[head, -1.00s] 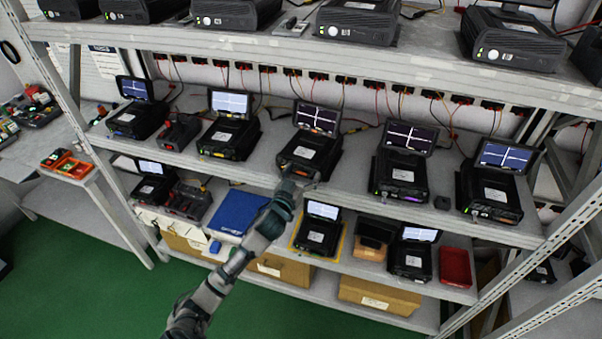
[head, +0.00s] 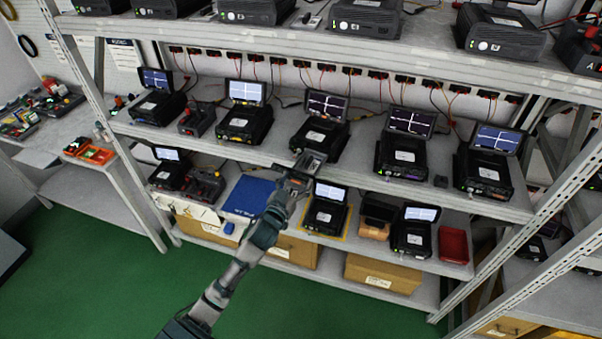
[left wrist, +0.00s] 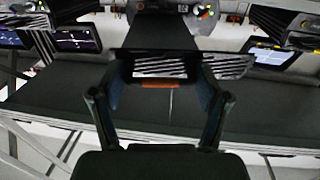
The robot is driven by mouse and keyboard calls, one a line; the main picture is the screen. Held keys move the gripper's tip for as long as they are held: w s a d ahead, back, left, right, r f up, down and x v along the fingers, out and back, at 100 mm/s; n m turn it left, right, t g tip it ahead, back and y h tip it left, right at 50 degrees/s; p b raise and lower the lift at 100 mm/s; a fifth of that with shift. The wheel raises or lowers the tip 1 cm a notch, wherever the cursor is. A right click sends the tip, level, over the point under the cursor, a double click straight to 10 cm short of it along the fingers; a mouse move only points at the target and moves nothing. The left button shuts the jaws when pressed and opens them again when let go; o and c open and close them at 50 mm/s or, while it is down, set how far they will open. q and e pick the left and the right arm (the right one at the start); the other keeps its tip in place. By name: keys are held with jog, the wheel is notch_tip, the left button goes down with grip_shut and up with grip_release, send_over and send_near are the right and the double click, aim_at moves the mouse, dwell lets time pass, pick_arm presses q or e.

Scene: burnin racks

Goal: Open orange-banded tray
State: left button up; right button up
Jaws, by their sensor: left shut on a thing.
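The orange-banded tray (head: 311,161) sticks out of the front of the middle black tester (head: 319,132) on the middle shelf. It hangs over the shelf's front edge. My left gripper (head: 296,178) is at its outer end, shut on the tray front. In the left wrist view the orange band (left wrist: 158,84) lies between the two fingers of my left gripper (left wrist: 160,90), and pale striped contents (left wrist: 180,66) show in the tray behind it. In the head view the band is mostly hidden by the gripper. My right gripper is not in view.
Similar testers with lit screens stand on both sides, such as one at left (head: 244,122) and one at right (head: 405,145). Below are a blue mat (head: 248,196), a tester on a yellow-edged mat (head: 325,212) and a red bin (head: 453,244). Green floor is open in front.

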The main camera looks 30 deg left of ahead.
pick_arm(q)
jog(key=shift+s+a, duration=0.2)
jog(key=o, duration=1.4)
jog(key=shift+o, duration=0.2)
jog(key=s+d, duration=0.1)
jog(key=s, duration=1.1)
jog(key=shift+d, duration=0.15)
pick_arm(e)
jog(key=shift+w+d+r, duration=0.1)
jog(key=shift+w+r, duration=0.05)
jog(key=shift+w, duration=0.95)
pick_arm(q)
jog(key=shift+w+f, duration=0.1)
jog(key=shift+f, duration=0.1)
